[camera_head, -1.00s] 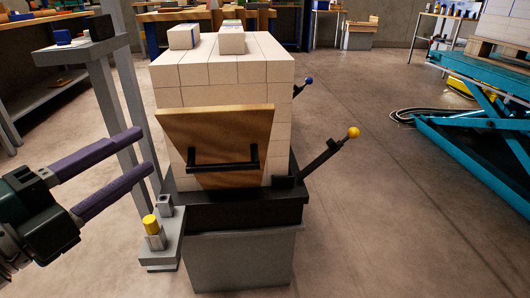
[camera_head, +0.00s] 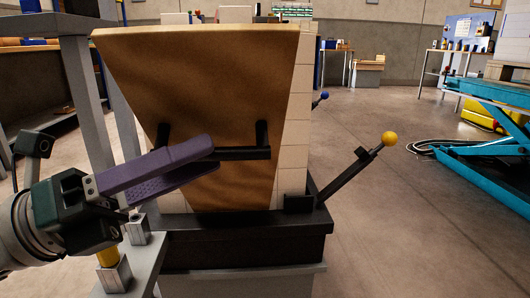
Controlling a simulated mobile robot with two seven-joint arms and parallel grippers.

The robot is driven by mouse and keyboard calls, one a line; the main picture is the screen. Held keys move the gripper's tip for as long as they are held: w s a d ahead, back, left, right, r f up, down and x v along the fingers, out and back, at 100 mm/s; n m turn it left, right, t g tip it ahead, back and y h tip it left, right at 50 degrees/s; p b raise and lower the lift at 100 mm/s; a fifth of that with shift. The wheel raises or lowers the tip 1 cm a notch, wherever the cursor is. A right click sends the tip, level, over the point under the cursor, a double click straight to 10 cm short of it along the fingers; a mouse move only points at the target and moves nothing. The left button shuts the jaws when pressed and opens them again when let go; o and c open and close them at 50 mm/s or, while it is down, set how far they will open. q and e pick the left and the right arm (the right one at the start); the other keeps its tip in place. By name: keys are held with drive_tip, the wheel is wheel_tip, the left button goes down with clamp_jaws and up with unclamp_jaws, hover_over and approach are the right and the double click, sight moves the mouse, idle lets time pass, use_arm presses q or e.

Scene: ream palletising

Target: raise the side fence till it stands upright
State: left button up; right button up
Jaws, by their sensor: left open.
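The side fence (camera_head: 225,85) is a brown wooden panel, wide at the top and narrow at the bottom, in front of the stack of pale reams (camera_head: 293,150). It appears to lean out towards me; its exact angle is hard to tell. Its black bar handle (camera_head: 245,154) faces me. My left gripper (camera_head: 212,155) is open, with its purple fingers at the left part of the handle. The bar comes out to the right between the fingertips, and the fingers hide its left part. I cannot tell whether they touch it. My right gripper is not in view.
A black lever with a yellow knob (camera_head: 389,138) sticks out right of the dark base (camera_head: 240,245). A blue-knobbed lever (camera_head: 324,96) is behind it. A grey post frame (camera_head: 85,95) stands at the left. A teal lift (camera_head: 490,150) stands at the right, beyond clear floor.

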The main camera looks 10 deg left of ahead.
use_arm(q)
drive_tip(key=shift+x, duration=1.4)
drive_tip(key=shift+a, duration=0.1)
clamp_jaws()
